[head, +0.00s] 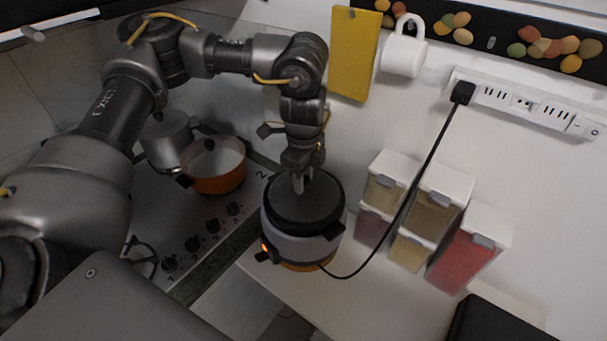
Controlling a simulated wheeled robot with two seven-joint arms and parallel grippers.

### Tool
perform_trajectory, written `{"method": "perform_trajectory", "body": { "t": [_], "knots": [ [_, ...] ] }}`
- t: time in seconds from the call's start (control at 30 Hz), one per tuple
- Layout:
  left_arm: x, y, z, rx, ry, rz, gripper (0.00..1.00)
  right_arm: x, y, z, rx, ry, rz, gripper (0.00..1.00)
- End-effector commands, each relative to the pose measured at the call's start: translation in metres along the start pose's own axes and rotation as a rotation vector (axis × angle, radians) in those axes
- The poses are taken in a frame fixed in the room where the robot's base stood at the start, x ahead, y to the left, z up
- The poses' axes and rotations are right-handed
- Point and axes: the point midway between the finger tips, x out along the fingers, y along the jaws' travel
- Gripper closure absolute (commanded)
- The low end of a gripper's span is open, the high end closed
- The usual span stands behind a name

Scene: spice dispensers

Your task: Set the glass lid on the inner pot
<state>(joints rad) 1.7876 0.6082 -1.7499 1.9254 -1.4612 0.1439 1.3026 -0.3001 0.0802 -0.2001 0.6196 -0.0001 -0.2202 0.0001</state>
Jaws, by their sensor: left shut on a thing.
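A round, dark, see-through-looking lid (318,208) is over the top of a light-grey electric cooker (300,247) with an orange base and a lit orange light. My left gripper (299,184) points down at the middle of the lid and is shut on its knob, which the fingers mostly hide. The inner pot is hidden under the lid. I cannot tell whether the lid rests fully on the rim or sits slightly above it. My right gripper is not in view.
A stove with an orange pot (217,178) and a grey pot (165,140) is to the left. Spice dispensers (440,198) are to the right. A black cord (412,190) runs from the cooker to a power strip (525,103). A yellow board (353,55) and white mug (404,52) are beyond.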

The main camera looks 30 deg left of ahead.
Motion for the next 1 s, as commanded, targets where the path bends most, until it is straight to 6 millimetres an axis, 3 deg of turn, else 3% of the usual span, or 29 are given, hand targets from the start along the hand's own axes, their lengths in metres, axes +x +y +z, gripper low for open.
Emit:
{"method": "perform_trajectory", "body": {
  "t": [0.13, 0.17, 0.3, 0.77, 1.0],
  "knots": [
    [0.003, 0.001, 0.000, 0.000, 0.000, 0.004, 1.00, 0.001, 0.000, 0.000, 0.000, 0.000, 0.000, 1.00],
    [0.004, 0.001, 0.000, 0.001, -0.001, 0.006, 0.68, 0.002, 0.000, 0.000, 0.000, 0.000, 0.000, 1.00],
    [0.005, 0.002, 0.000, 0.001, -0.001, 0.008, 0.50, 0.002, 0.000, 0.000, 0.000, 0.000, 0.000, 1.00],
    [0.005, 0.004, 0.000, 0.002, -0.002, 0.012, 0.50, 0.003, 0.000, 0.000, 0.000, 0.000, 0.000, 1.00],
    [-0.026, 0.001, 0.000, 0.001, -0.003, 0.003, 0.50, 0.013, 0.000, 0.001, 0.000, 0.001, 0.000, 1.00]
  ]
}}
